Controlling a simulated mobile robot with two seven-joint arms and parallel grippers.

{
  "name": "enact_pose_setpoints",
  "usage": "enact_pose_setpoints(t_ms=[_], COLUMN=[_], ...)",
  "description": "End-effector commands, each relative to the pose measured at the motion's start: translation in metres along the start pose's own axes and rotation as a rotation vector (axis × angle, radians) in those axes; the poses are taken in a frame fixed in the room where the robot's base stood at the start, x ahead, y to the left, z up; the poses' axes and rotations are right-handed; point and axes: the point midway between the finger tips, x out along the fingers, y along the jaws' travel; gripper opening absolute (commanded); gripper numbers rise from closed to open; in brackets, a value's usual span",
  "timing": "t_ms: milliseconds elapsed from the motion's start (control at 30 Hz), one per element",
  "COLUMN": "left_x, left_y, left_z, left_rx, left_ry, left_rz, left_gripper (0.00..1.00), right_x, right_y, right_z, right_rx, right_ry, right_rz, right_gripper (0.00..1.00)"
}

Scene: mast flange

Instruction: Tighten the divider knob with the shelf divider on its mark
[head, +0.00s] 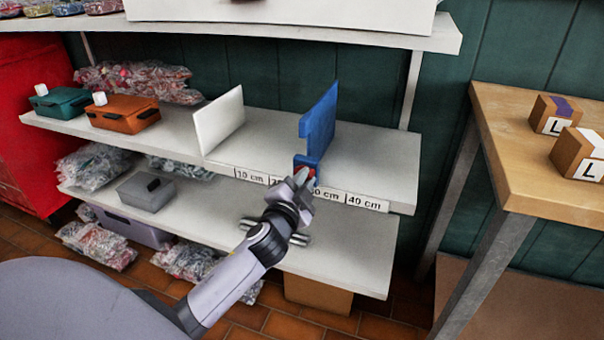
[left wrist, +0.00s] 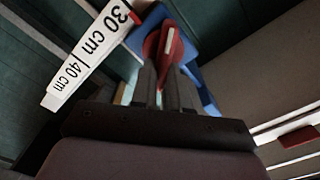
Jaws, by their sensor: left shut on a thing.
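The blue shelf divider (head: 318,124) stands upright on the middle shelf. Its clamp sits at the front edge, by the 30 cm label. The red divider knob (head: 301,171) is on the clamp's front. My left gripper (head: 302,179) is shut on the knob. In the left wrist view the fingers (left wrist: 168,75) close around the red knob (left wrist: 170,45), with the blue divider (left wrist: 198,60) behind it. The 30 cm and 40 cm labels (left wrist: 88,52) show beside it. Exactly how the divider lines up with its mark is hidden. My right gripper is not in view.
A white divider (head: 219,120) stands left of the blue one. Orange (head: 124,114) and teal (head: 60,102) boxes sit at the shelf's left. A wooden table (head: 530,165) with cardboard boxes stands at right. The shelf right of the divider is clear.

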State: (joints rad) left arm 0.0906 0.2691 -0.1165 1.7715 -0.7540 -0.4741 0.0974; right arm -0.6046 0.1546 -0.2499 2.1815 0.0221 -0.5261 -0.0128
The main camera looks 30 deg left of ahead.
Motion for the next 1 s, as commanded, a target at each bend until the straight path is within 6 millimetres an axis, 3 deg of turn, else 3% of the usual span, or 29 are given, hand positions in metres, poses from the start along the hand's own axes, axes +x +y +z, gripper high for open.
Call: enact_pose_setpoints(t_ms=[533, 1000], left_x=[0.002, 0.002], left_y=[0.004, 0.006], left_z=[-0.001, 0.001], left_rx=[0.466, 0.623], left_ry=[0.003, 0.004], left_rz=[-0.007, -0.009], left_gripper=[0.00, 0.00], right_x=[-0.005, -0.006], right_y=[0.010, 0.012], right_z=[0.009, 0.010], right_rx=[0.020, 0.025], right_ry=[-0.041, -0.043], right_rz=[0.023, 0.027], right_gripper=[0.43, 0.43])
